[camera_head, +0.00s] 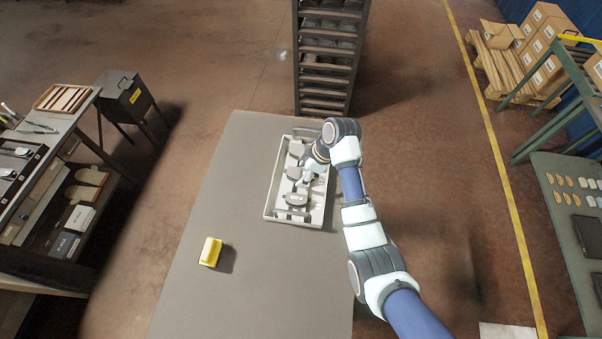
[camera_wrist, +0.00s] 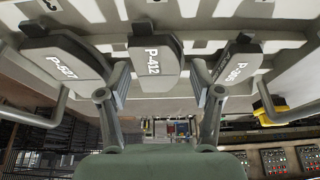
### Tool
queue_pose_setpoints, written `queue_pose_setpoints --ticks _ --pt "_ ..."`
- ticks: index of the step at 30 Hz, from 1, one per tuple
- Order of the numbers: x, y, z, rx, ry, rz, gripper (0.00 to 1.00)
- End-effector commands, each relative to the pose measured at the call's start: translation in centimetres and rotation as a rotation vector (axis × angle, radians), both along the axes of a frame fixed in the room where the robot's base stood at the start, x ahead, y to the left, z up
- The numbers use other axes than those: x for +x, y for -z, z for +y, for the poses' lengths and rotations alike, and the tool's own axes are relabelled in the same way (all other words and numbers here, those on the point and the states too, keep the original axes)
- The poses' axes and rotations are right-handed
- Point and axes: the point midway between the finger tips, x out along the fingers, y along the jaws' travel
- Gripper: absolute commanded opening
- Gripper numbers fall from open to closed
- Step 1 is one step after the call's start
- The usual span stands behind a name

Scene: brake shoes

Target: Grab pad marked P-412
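The pad marked P-412 (camera_wrist: 155,72) is dark grey with white lettering and sits in the middle of three pads in the wrist view. My gripper (camera_wrist: 161,82) is open, with one finger on each side of this pad's near end. I cannot tell whether the fingers touch it. The pad marked P-527 (camera_wrist: 60,62) is to its left, and another marked pad (camera_wrist: 238,64), its number hard to read, is to its right. The pads sit in a light tray (camera_head: 271,198) on the table. In the head view my gripper (camera_head: 305,178) is over the tray and partly hides its contents.
A yellow block (camera_head: 211,251) lies on the grey table (camera_head: 190,300), with bare surface around it. The tray has raised walls and handles. A dark shelf rack (camera_head: 325,60) stands behind the table. A workbench (camera_head: 40,150) is at the left.

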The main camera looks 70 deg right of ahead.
Motion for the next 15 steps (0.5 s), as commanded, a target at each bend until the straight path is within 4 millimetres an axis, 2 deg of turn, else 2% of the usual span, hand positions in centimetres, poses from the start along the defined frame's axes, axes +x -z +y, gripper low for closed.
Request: queue_pose_setpoints --ticks 1,2,9,15 --pt "0.01 -0.01 0.00 0.000 0.000 0.000 0.51" --pt "0.01 -0.01 0.00 0.000 0.000 0.000 0.46" --pt "0.00 -0.03 0.00 0.000 0.000 0.000 0.06" --pt "0.02 -0.12 -0.03 -0.001 -0.001 -0.001 0.04"
